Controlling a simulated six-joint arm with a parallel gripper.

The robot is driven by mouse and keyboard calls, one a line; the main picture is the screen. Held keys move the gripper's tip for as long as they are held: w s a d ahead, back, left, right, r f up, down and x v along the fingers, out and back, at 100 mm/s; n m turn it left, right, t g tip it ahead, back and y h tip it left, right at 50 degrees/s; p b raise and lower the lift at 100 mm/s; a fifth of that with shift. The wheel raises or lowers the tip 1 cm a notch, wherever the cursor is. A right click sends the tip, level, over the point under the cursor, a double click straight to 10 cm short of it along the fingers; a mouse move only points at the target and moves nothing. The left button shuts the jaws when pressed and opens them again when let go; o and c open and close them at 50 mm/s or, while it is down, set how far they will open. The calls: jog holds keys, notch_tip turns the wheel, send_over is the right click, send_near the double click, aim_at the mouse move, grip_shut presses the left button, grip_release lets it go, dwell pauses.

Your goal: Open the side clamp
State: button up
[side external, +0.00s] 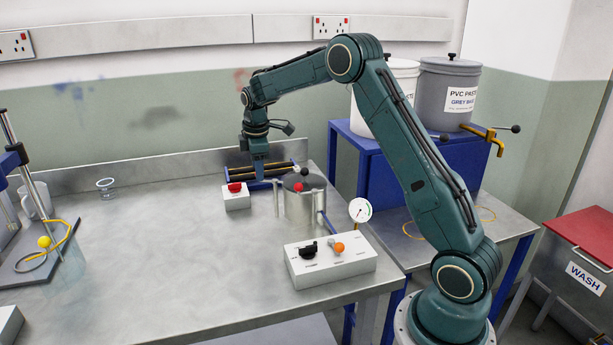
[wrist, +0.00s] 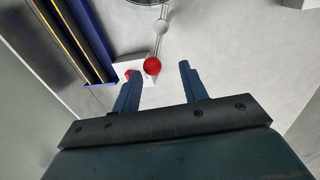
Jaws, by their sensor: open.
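A grey metal pot (side external: 301,206) stands on the bench. The side clamp (wrist: 161,26) shows in the wrist view as a pale lever running from the pot's rim to a red ball knob (wrist: 152,66). The red knob also shows against the pot in the side view (side external: 298,187). My gripper (side external: 259,174) points down just behind and left of the pot. In the wrist view its two blue fingers (wrist: 159,72) are apart and empty. The red knob appears between the fingertips, nearer the left one; I cannot tell its depth or any contact.
A white box with a red button (side external: 237,198) stands close left of the pot. A blue frame with dark rollers (side external: 287,168) lies behind. A white control box (side external: 331,264) and a round gauge (side external: 360,210) are in front and right.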

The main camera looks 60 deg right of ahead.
notch_tip(320, 180, up, 13)
jog(key=s+a, duration=0.2)
jog(key=s+a+r+m+t, duration=0.1)
jog(key=s+a+r, duration=0.4)
jog(key=s+a, duration=0.5)
jog(key=shift+s+m+t, duration=0.4)
jog(key=shift+s+m, duration=0.3)
jog(key=shift+s, duration=0.95)
jog(key=shift+a+r, duration=0.1)
jog(key=shift+c, duration=0.2)
jog(key=shift+w, duration=0.1)
jog(key=c, duration=0.7)
jog(key=shift+w+d+f+y, duration=0.15)
jog(key=shift+d+f+y, duration=0.15)
jog(key=shift+d, duration=0.1)
grip_shut()
jog(key=w+d+f+n+t+y, duration=0.2)
jog(key=d+f+n, duration=0.5)
jog(key=d, duration=0.7)
notch_tip(320, 180, down, 2)
jog(key=shift+w+d+f+n+t+y, duration=0.2)
jog(key=shift+w+n+t+y, duration=0.3)
jog(key=shift+y, duration=0.4)
